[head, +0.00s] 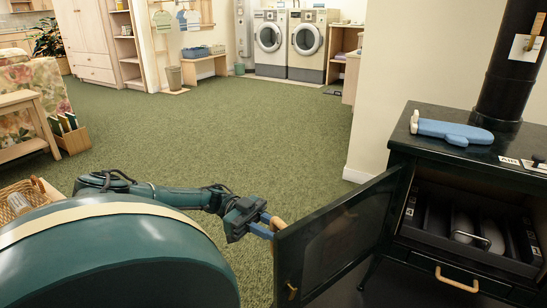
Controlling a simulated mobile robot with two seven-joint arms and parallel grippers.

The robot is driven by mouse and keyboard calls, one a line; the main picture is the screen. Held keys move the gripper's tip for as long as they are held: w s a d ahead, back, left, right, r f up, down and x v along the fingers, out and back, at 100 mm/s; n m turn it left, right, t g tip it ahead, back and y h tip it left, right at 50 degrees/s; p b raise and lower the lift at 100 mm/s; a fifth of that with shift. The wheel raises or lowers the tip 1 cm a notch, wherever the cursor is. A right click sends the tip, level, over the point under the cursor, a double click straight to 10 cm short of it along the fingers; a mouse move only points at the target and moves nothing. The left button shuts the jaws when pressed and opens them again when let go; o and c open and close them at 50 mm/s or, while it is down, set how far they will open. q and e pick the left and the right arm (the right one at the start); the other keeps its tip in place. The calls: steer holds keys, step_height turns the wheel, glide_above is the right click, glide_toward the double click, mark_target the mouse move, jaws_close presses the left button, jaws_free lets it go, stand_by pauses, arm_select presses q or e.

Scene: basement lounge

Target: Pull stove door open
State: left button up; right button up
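The black stove (455,165) stands at the right, with its firebox uncovered and its dark inside showing. Its black door (335,245) is swung wide open to the left, hinged at the stove's left front edge. A wooden handle (278,223) shows at the outer side of the door's free edge, partly hidden by the door. My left gripper (268,226) reaches in from the left with its blue fingers on either side of this handle, closed on it; the fingertips are partly hidden. My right gripper is not in view.
A wooden lower handle (457,279) juts from the stove front. Green carpet (250,130) is clear behind my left arm. A wall corner (390,90) stands behind the stove.

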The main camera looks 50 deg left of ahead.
arm_select(q)
steer(key=shift+o, duration=1.4)
steer(key=shift+a, duration=0.1)
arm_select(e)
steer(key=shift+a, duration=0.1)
